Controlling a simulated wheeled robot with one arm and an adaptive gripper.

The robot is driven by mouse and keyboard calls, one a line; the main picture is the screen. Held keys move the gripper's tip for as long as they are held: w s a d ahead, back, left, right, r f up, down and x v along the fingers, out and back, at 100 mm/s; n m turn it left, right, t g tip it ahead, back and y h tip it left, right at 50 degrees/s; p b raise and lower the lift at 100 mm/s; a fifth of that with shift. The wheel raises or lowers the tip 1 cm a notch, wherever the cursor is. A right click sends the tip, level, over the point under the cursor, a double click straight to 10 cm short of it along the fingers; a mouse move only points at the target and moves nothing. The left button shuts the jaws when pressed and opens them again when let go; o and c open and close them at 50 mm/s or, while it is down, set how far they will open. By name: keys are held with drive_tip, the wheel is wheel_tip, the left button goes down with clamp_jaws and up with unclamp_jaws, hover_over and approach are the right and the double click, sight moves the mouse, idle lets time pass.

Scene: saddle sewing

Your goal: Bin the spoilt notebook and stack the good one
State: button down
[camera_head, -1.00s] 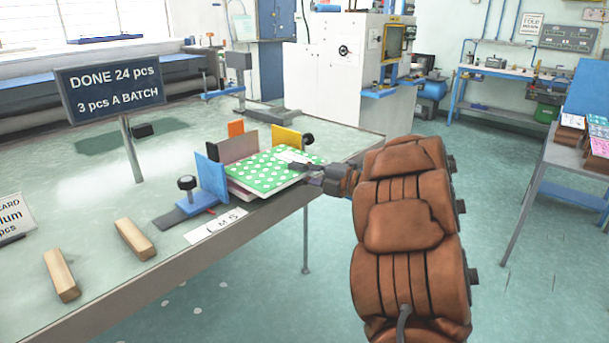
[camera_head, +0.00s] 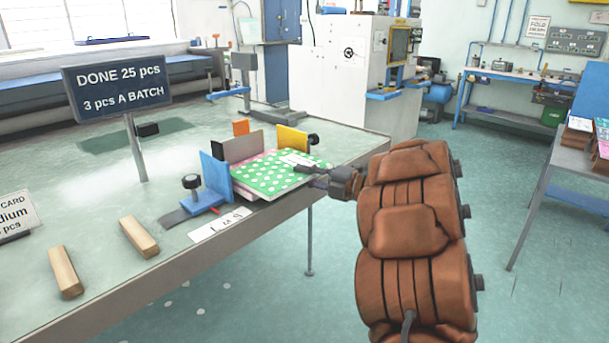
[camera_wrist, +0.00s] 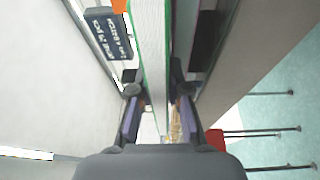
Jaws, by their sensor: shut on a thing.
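A green notebook with white dots (camera_head: 268,174) and a pale label lies flat in the corner jig at the table's front edge. Something pink (camera_head: 240,190) shows beneath it; whether it touches is unclear. My gripper (camera_head: 306,170) reaches in from the right and is shut on the notebook's near right edge. In the wrist view my gripper (camera_wrist: 154,88) has its fingers on both faces of the notebook (camera_wrist: 150,45), whose white page edges show between green covers.
The jig has a blue plate (camera_head: 214,176), a grey plate (camera_head: 242,146) and a yellow plate (camera_head: 291,140). Two wooden blocks (camera_head: 139,237) lie at the front left. A sign (camera_head: 118,86) reads "DONE 25 pcs". Another table (camera_head: 566,155) at right holds stacked notebooks.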

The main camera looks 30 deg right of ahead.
drive_tip(key=shift+f, duration=0.25)
idle(0.3)
drive_tip(key=c, duration=1.1)
unclamp_jaws()
drive_tip(key=shift+o, duration=0.2)
drive_tip(key=shift+f+b, duration=0.15)
drive_tip(key=shift+b, duration=0.5)
drive_tip(key=shift+s, duration=0.1)
drive_tip(key=s+d+b, duration=0.2)
drive_tip(key=s+b, duration=0.1)
drive_tip(key=s, duration=0.6)
drive_tip(key=shift+s, duration=0.25)
drive_tip(key=shift+d, duration=0.15)
idle(0.5)
